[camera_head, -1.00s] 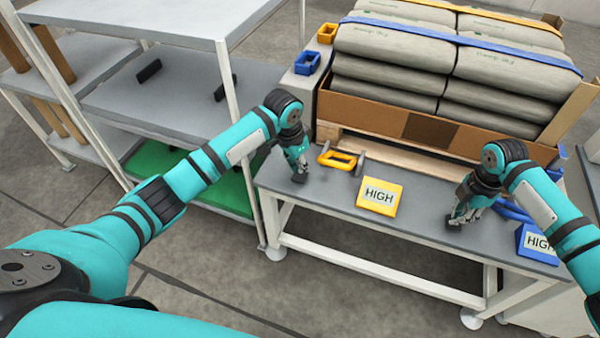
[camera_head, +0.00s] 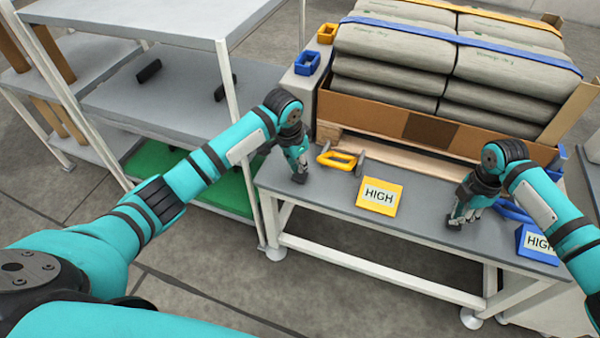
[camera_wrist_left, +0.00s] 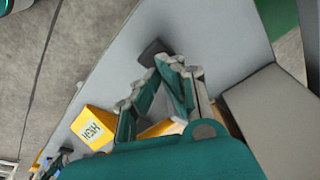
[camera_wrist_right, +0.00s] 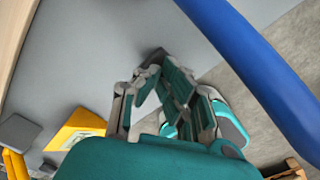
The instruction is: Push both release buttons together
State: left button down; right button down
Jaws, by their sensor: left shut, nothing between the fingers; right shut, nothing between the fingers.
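My left gripper (camera_head: 299,177) points down, shut and empty, with its tip at the left part of the grey table, left of the yellow handle (camera_head: 338,160). In the left wrist view its fingers (camera_wrist_left: 158,62) meet near a small dark block; I cannot tell whether this is a fingertip or a button. My right gripper (camera_head: 455,222) is also shut and empty, low over the right part of the table, left of the blue handle (camera_head: 514,211). In the right wrist view its fingers (camera_wrist_right: 150,68) meet at a similar dark patch. No release button shows clearly; contact with the table is unclear.
A yellow HIGH sign (camera_head: 379,196) stands on the table (camera_head: 330,197) between my grippers, and a blue HIGH sign (camera_head: 538,243) at its right end. Behind is a carton (camera_head: 385,122) of strapped grey sacks (camera_head: 400,60). A shelf rack (camera_head: 150,95) stands left.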

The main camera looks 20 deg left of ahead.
aim_at(299, 175)
pick_arm(q)
jog(key=shift+f, duration=0.95)
dwell(0.7)
jog(key=shift+r, duration=0.35)
jog(key=shift+f, duration=0.7)
pick_arm(e)
jog(key=shift+f, duration=0.6)
dwell(2.3)
